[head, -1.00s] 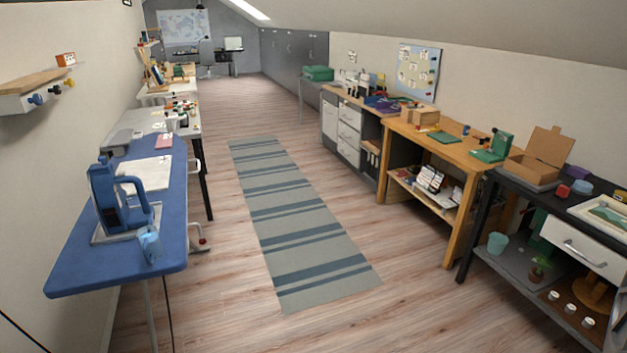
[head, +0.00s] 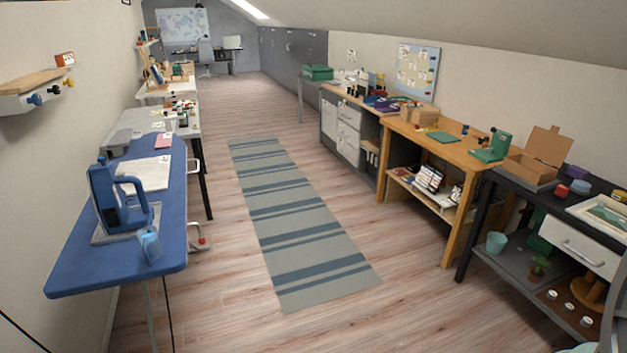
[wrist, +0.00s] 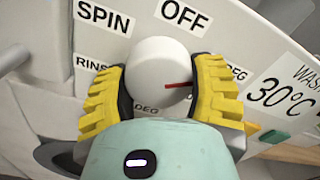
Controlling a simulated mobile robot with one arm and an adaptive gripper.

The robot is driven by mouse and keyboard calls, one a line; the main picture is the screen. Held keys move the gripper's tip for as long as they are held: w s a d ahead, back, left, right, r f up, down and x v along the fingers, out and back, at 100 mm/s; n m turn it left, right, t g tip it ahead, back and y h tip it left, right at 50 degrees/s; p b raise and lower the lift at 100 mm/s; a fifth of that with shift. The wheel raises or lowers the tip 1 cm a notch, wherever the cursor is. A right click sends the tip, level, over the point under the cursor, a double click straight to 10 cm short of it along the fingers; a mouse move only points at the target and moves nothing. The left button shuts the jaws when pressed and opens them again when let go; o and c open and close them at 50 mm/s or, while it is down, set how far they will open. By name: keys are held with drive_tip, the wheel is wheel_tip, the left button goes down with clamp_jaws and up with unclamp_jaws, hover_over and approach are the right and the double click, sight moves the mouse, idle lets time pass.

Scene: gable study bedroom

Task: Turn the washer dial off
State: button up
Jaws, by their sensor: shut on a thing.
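In the wrist view the washer dial (wrist: 152,52) is a round white knob with a red pointer line. The pointer points right, towards a partly hidden label ending in "DEG". The "OFF" label (wrist: 185,17) is above and slightly right of the dial, and "SPIN" (wrist: 106,17) is at upper left. My gripper (wrist: 162,92) has yellow ridged fingers, one on each side of the dial, shut on it. The fingers partly cover the "RINSE" and "DEG" labels. I cannot make out the dial or gripper fingers in the head view.
A "WASH 30°C" label (wrist: 284,90) and a green button (wrist: 274,136) are right of the gripper. In the head view, a blue-topped table (head: 80,265) stands left and a black bench (head: 515,190) right. The striped rug (head: 290,220) lies on open floor between them.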

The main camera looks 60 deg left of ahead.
drive_tip(key=n, duration=0.5)
drive_tip(key=shift+s+n, duration=0.1)
drive_tip(key=shift+n, duration=0.2)
drive_tip(key=n, duration=0.5)
drive_tip(key=shift+r+n, duration=0.15)
drive_tip(key=shift+n, duration=0.15)
drive_tip(key=o, duration=1.2)
drive_tip(key=shift+o, duration=0.2)
drive_tip(key=shift+a, duration=0.15)
drive_tip(key=v, duration=1.2)
